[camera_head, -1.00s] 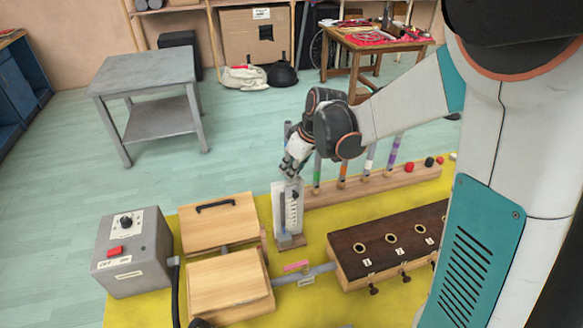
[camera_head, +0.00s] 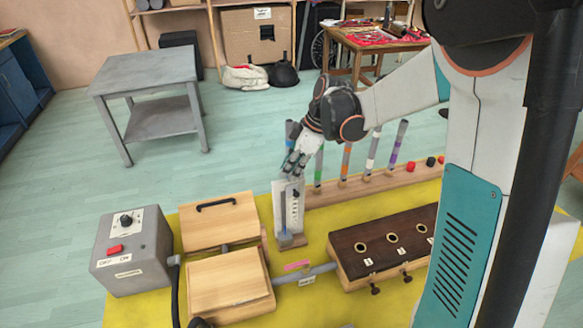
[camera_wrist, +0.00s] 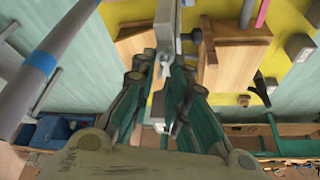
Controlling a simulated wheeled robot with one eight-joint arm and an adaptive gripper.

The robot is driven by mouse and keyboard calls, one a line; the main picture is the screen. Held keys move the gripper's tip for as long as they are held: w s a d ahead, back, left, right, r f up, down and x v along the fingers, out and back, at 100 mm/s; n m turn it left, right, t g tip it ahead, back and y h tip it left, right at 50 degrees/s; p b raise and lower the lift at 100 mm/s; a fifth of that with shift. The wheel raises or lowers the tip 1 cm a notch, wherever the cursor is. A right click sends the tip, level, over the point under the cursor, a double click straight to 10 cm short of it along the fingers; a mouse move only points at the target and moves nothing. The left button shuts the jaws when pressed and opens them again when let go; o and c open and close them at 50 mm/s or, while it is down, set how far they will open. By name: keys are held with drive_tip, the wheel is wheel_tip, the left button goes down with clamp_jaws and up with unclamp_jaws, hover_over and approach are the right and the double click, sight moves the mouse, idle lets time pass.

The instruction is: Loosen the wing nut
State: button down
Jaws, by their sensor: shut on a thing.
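A white upright plate with a dark scale (camera_head: 281,208) stands on a small wooden base on the yellow mat. My gripper (camera_head: 293,170) is at the top of this plate, reaching down from behind it. In the wrist view my gripper's fingers (camera_wrist: 163,70) close around a small grey metal piece, which looks like the wing nut (camera_wrist: 165,60), at the end of the pale plate (camera_wrist: 166,18). In the head view the fingers hide the wing nut. A dark pointer or knob (camera_head: 296,194) shows on the plate's face.
Coloured-band tubes (camera_head: 345,160) stand in a wooden rail close to the right of my gripper. Two wooden boxes (camera_head: 220,222), a grey switch box (camera_head: 131,255) and a dark-topped block (camera_head: 372,236) stand around the plate. A grey table (camera_head: 147,75) is farther back.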

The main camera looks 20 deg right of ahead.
idle(0.3)
drive_tip(key=shift+n, duration=0.5)
drive_tip(key=c, duration=1.5)
unclamp_jaws()
drive_tip(key=shift+s, duration=0.1)
